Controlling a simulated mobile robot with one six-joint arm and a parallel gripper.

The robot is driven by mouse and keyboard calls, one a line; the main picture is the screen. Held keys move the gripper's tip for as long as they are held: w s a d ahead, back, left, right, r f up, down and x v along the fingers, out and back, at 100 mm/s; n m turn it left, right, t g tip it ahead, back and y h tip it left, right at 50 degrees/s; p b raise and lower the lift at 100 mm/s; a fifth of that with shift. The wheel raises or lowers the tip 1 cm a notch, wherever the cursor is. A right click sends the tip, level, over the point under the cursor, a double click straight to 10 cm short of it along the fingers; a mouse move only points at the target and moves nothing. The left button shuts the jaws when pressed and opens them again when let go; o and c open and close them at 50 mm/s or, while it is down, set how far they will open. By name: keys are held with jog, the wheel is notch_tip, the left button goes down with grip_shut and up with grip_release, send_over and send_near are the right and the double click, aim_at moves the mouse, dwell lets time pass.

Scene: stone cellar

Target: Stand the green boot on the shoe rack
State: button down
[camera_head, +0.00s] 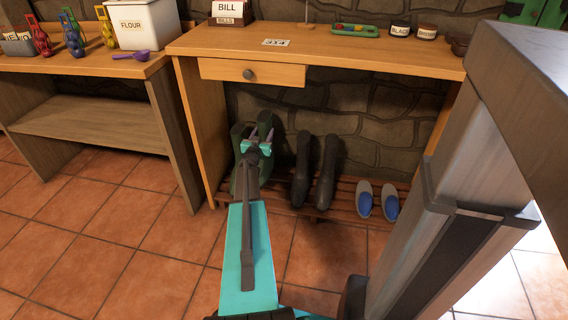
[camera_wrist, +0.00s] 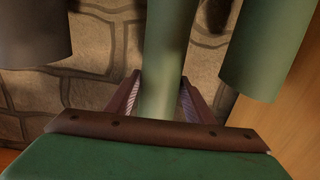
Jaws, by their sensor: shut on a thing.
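In the head view two green boots are at the left end of the low slatted wooden shoe rack (camera_head: 345,186) under the table. My gripper (camera_head: 259,140) is at the upper part of the right one, the held green boot (camera_head: 265,121). In the wrist view my gripper (camera_wrist: 158,100) is shut around that boot's green shaft (camera_wrist: 165,50), between its two fingers. The other green boot (camera_head: 237,131) is close beside it on the left; it shows on the right in the wrist view (camera_wrist: 268,50). My arm hides the held boot's lower part, so I cannot tell whether its sole touches the rack.
Two black boots (camera_head: 302,165) stand on the rack just right of the green ones. Blue-lined slippers (camera_head: 365,199) lie farther right. The table (camera_head: 330,48) with its drawer (camera_head: 280,77) overhangs the rack. A side bench (camera_head: 95,120) stands left. Tiled floor in front is clear.

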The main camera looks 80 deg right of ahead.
jog(key=shift+f+b, duration=0.5)
jog(key=shift+f, duration=1.2)
jog(key=shift+f+b, duration=1)
jog(key=shift+f, duration=1.6)
jog(key=c, duration=0.8)
grip_release()
jog(key=shift+c, duration=0.2)
